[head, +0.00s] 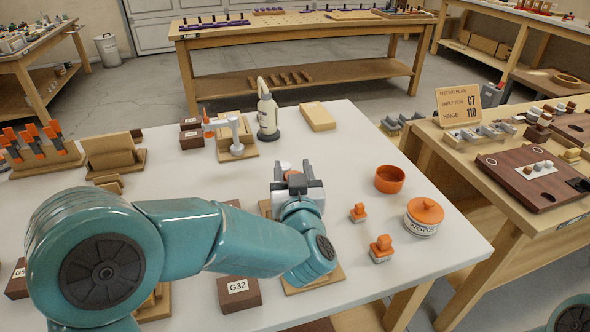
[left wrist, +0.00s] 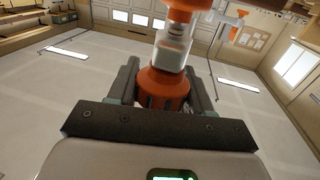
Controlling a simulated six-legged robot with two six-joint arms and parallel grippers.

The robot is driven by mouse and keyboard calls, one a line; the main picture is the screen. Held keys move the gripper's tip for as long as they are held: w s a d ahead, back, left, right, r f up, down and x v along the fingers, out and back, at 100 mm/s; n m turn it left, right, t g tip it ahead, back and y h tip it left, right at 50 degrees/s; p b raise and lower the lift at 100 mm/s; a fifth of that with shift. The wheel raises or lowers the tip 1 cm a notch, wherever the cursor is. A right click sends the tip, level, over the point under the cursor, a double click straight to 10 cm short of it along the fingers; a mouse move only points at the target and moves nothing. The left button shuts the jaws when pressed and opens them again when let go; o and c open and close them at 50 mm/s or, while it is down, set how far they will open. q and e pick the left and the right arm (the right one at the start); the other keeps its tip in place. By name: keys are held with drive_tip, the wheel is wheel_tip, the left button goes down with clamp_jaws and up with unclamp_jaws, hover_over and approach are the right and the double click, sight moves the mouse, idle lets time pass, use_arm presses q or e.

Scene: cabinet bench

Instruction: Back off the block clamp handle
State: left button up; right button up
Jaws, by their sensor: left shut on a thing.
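My left gripper (head: 292,180) is over the front middle of the white bench, with its arm coming in from the left. In the left wrist view its two fingers (left wrist: 163,88) are closed on either side of an orange ribbed knob, the clamp handle (left wrist: 158,84). A pale cylinder (left wrist: 172,50) with an orange part above it lines up beyond the knob. My right gripper is out of view.
An orange bowl (head: 389,179), a lidded WOOD jar (head: 424,217) and orange-topped stamps (head: 381,248) are to the right. A G32 block (head: 238,292) lies in front.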

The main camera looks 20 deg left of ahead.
use_arm(q)
drive_tip(key=n+g+y+p, duration=0.1)
drive_tip(key=n+g+y, duration=0.1)
drive_tip(key=n+g+y+p, duration=0.1)
drive_tip(key=n+y, duration=0.1)
drive_tip(key=n+g+y+p, duration=0.1)
drive_tip(key=g+y, duration=0.1)
drive_tip(key=y, duration=0.1)
drive_tip(key=shift+s+a+r+n+g, duration=0.2)
drive_tip(key=shift+a+r+n+g, duration=0.1)
drive_tip(key=shift+n, duration=0.1)
drive_tip(key=n+g+y+p, duration=0.1)
drive_tip(key=g, duration=0.1)
drive_tip(key=n+g+y+p, duration=0.1)
drive_tip(key=n+g, duration=0.1)
drive_tip(key=g, duration=0.1)
drive_tip(key=n+g+y+p, duration=0.1)
drive_tip(key=n+g+p, duration=0.1)
drive_tip(key=shift+s+a+g+y, duration=0.3)
drive_tip(key=shift+s, duration=0.1)
drive_tip(key=shift+n+g, duration=0.3)
drive_tip(key=shift+n, duration=0.1)
drive_tip(key=o, duration=1)
drive_tip(key=shift+f, duration=0.1)
drive_tip(key=shift+f, duration=0.1)
